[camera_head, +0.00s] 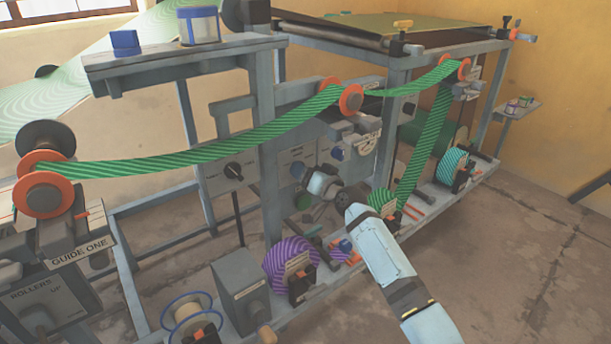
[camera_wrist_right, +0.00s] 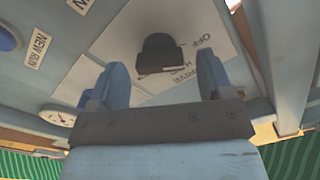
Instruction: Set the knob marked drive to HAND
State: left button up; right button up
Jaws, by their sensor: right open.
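A black knob (camera_wrist_right: 160,54) sits on a pale label plate with the words OFF and HAND, seen upside down in the right wrist view. The word HAND is partly covered, and I cannot read the name drive. I cannot tell which mark the knob points at. My right gripper (camera_wrist_right: 164,80) is open, with one blue finger on each side just short of the knob; nothing is between the fingers. My left gripper is not in view.
A green striped band (camera_head: 230,145) runs over orange-edged rollers above. A gauge (camera_wrist_right: 57,116) and a blue round part (camera_wrist_right: 8,38) are near my fingers. A grey upright (camera_wrist_right: 277,65) stands close by.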

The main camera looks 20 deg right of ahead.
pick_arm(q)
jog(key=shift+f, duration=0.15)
pick_arm(e)
jog(key=shift+w+a, duration=0.2)
jog(key=shift+w, duration=0.3)
jog(key=c, duration=0.9)
